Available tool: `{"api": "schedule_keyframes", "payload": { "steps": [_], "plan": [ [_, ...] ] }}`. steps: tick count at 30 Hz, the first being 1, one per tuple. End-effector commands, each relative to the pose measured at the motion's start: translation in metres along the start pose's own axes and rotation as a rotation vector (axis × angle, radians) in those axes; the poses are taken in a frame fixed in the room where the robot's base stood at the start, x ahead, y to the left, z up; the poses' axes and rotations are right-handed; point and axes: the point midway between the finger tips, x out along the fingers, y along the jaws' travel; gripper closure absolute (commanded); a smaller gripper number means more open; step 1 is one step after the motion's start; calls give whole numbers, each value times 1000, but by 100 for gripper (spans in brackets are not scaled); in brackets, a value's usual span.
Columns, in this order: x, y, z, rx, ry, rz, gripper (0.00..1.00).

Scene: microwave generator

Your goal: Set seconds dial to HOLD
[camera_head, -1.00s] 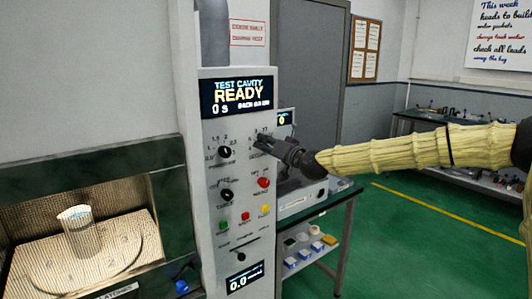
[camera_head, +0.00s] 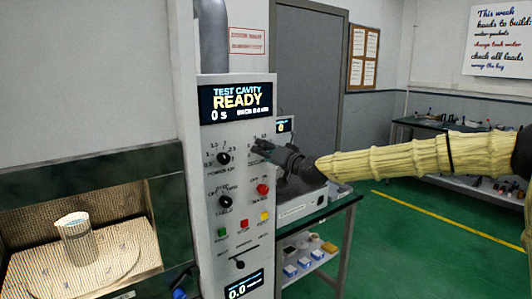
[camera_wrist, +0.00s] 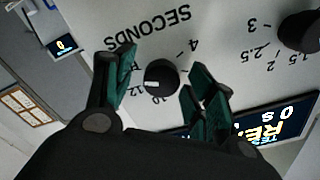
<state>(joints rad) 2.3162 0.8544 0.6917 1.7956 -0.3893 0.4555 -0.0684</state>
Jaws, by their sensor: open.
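The seconds dial (camera_wrist: 162,77) is a round black knob on the white panel, under the printed word SECONDS, with numbers such as 4, 10 and 12 around it. My gripper (camera_wrist: 160,66) is open, with one green-padded finger on each side of the dial. A gap shows between the knob and the fingers. The display (camera_head: 236,101) reads READY and 0 s.
The power dial (camera_head: 224,158) is left of my gripper, with another black dial (camera_head: 225,202) below it. A red knob (camera_head: 262,189) sits just below my gripper. Coloured buttons (camera_head: 244,224) are lower. The open cavity at left holds a beaker (camera_head: 76,240).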

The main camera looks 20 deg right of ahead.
Motion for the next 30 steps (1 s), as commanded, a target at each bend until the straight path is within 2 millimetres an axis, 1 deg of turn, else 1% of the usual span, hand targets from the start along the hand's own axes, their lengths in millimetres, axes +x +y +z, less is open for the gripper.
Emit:
{"api": "schedule_keyframes", "payload": {
  "steps": [5, 8, 11, 24, 30],
  "plan": [
    [-2, 0, 0, 0, 0, -1, 45],
    [-9, -1, -1, 0, 0, -1, 45],
    [-22, 0, -1, 1, 0, 0, 45],
    [-86, 1, -2, 2, 2, 0, 45],
    [-108, 1, -2, 2, 2, 0, 45]
  ]
}}
